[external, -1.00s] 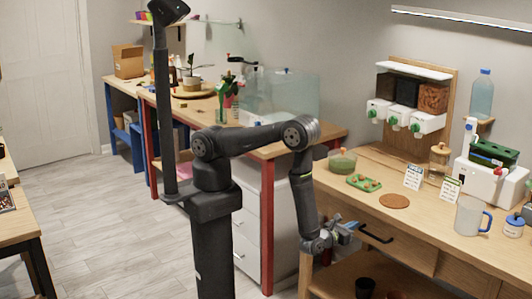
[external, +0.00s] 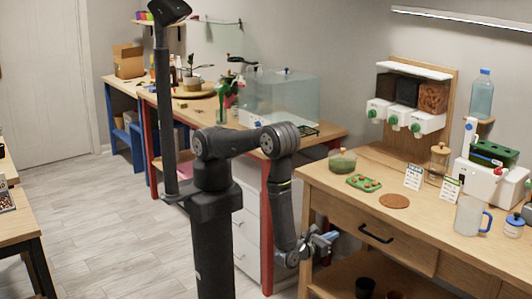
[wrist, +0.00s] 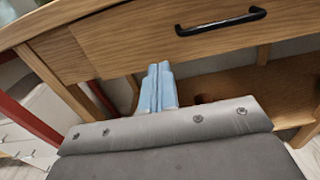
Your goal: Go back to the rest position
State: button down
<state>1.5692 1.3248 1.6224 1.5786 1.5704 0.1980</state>
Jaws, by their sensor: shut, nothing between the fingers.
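My gripper (external: 328,238) hangs low in front of the wooden drawer table, near the table's left front leg. In the wrist view its light blue fingers (wrist: 158,88) are together, with nothing between them. The fingers point toward the table front, below the drawer edge. In the external view my arm is folded, with the forearm hanging down from the elbow.
The wooden table (external: 345,207) has a drawer with a black handle (external: 376,234), which also shows in the wrist view (wrist: 221,20). Dark pots (external: 365,287) stand on its lower shelf. A glass tank (external: 280,97) stands on the bench behind.

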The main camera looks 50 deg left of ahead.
aim_at(358, 223)
jog(key=shift+s, duration=1.4)
jog(key=w, duration=1.4)
jog(key=shift+s, duration=0.1)
jog(key=s, duration=1.2)
jog(key=shift+s, duration=0.25)
jog(key=shift+w, duration=6.3)
